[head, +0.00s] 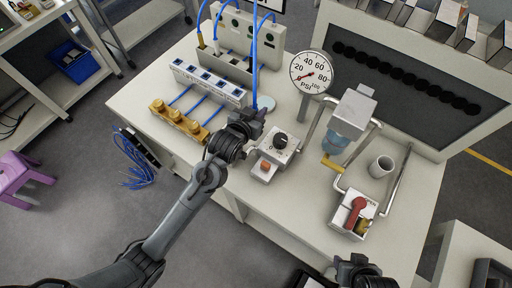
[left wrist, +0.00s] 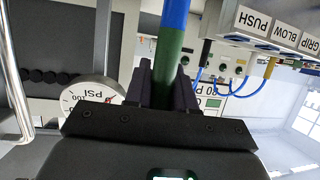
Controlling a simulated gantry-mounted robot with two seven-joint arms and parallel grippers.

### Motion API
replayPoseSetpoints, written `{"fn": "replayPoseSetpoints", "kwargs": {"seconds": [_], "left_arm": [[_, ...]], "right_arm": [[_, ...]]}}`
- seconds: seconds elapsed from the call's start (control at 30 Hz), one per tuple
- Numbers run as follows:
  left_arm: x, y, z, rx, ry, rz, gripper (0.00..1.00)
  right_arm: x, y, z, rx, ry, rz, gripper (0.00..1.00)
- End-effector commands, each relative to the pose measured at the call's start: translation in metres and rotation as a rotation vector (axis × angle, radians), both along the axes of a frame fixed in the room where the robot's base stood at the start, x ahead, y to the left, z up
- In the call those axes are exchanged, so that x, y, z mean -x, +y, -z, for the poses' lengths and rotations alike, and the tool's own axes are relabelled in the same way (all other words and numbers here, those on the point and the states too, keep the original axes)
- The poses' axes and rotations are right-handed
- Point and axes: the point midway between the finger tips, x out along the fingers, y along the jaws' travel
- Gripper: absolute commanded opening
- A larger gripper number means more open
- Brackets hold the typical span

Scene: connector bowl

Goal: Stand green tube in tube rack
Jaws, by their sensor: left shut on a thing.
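In the left wrist view a tube, green near the jaws and blue farther up the picture, stands between the dark fingers; this is the green tube (left wrist: 168,62). My left gripper (head: 247,122) is shut on it, over the table beside the grey control box. In the head view the green part is hidden or too small to tell. No rack is plainly marked; a white block with labelled slots (head: 206,84) stands left of and behind the gripper, apart from it. I cannot tell if it is the tube rack. My right gripper (head: 360,272) is at the bottom edge, its jaws unclear.
Yellow connectors (head: 178,118) lie in front of the labelled block.

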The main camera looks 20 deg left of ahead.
Motion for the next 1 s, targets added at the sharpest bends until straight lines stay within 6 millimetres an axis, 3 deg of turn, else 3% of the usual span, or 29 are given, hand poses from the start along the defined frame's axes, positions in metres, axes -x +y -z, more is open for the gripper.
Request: {"fn": "replayPoseSetpoints", "kwargs": {"seconds": [0.4, 0.67, 1.0], "left_arm": [[-0.004, 0.000, 0.052, 0.000, 0.003, 0.000, 0.00], [-0.004, 0.000, 0.067, 0.001, 0.002, 0.000, 0.00], [-0.004, 0.000, 0.100, 0.001, 0.000, 0.000, 0.00]], "right_arm": [[-0.001, 0.001, 0.014, -0.002, -0.003, 0.001, 0.43], [-0.001, 0.001, 0.016, -0.005, -0.002, 0.002, 0.43], [0.000, 0.001, 0.021, -0.006, -0.001, 0.003, 0.43]]}}
